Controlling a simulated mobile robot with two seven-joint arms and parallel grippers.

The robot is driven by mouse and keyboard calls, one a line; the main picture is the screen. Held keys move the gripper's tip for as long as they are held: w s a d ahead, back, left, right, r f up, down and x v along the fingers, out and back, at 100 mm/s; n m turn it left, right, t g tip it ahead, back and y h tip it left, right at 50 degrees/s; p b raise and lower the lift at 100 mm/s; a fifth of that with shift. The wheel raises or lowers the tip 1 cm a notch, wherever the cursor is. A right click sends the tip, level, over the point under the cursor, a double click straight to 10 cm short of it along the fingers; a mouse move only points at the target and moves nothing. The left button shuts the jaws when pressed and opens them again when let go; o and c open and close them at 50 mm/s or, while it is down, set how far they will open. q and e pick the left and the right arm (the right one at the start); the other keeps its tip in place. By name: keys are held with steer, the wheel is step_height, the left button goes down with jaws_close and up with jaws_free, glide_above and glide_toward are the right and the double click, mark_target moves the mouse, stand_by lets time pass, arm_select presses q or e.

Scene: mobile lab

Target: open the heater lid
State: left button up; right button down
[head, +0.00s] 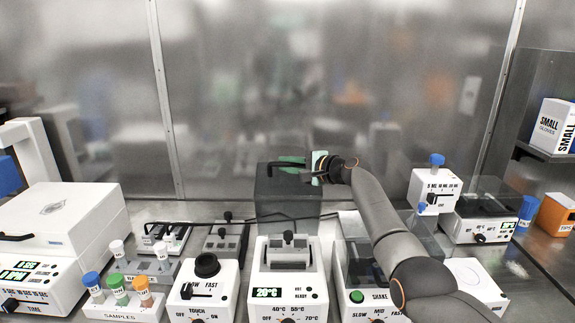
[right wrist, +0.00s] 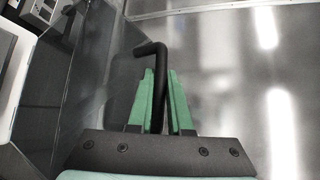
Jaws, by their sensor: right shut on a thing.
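The heater (head: 288,285) is the white unit at the middle front of the bench, with a lit green display and temperature marks. Its dark see-through lid (head: 285,200) stands raised, about upright, behind the heater body. My right gripper (head: 292,166) is at the lid's top edge with its green fingers. In the right wrist view the fingers (right wrist: 160,78) are shut on the black bent lid handle (right wrist: 152,47), which passes between them. The dark lid panel shows at the left of that view (right wrist: 75,85). My left gripper is not in view.
A shaker (head: 375,290) stands right of the heater, under my right arm. A white mixer with a black cup (head: 207,265) and a sample tube rack (head: 120,303) stand to the left. A grey metal wall (head: 330,70) closes the back.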

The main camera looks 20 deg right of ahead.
steer(key=shift+f, duration=0.15)
steer(key=c, duration=0.9)
jaws_free()
steer(key=shift+o, duration=0.2)
steer(key=shift+v, duration=0.8)
steer(key=v, duration=1.1)
